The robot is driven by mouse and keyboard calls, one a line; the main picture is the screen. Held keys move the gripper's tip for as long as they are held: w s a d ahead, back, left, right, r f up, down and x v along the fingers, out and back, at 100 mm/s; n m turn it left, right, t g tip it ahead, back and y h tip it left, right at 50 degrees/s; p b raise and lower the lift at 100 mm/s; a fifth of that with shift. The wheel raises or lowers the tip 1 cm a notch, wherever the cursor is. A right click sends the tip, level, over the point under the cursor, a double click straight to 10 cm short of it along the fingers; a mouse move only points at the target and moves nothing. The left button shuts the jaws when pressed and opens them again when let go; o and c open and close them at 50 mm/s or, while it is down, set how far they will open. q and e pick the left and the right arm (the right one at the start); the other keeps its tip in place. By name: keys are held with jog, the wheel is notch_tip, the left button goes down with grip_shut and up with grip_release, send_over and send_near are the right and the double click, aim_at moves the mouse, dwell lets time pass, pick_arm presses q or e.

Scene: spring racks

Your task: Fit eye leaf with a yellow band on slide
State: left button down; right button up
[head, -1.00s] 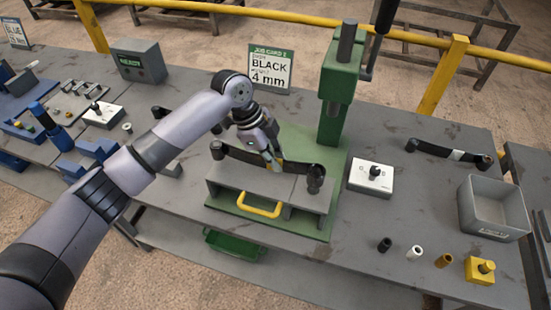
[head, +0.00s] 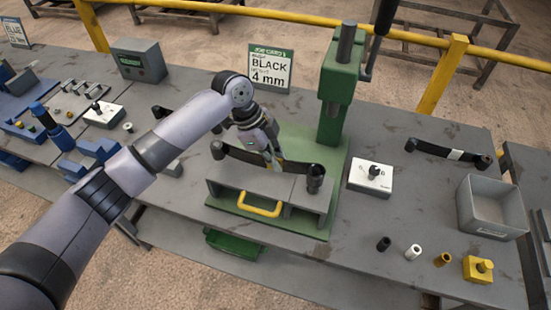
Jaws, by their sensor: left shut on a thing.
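The eye leaf (head: 240,154) is a dark, curved strip with an eye at each end and a yellow band near its middle, partly hidden by my gripper. It is at the slide (head: 233,174), a grey plate with a yellow handle (head: 259,204) on the green press base. Its right eye is at the dark upright post (head: 315,184) at the slide's right end; I cannot tell if it is fully seated. My left gripper (head: 274,163) is shut on the leaf at the yellow band, from above. My right gripper is not in view.
The green press column (head: 338,95) stands close behind on the right. A white switch box (head: 371,178), a grey bin (head: 491,208) and another leaf with a white band (head: 455,154) lie to the right. Several small bushings and a yellow block (head: 478,269) stand near the front edge.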

pick_arm(q)
jog(key=shift+f+b, duration=0.65)
jog(key=shift+f, duration=0.85)
dwell(0.7)
jog(key=c, duration=1.7)
grip_release()
jog(key=shift+s, duration=0.1)
jog(key=shift+a+f, duration=0.1)
jog(key=shift+f, duration=0.15)
jog(key=o, duration=0.5)
jog(key=shift+r, duration=0.1)
notch_tip(320, 180, up, 7)
jog(key=p, duration=0.6)
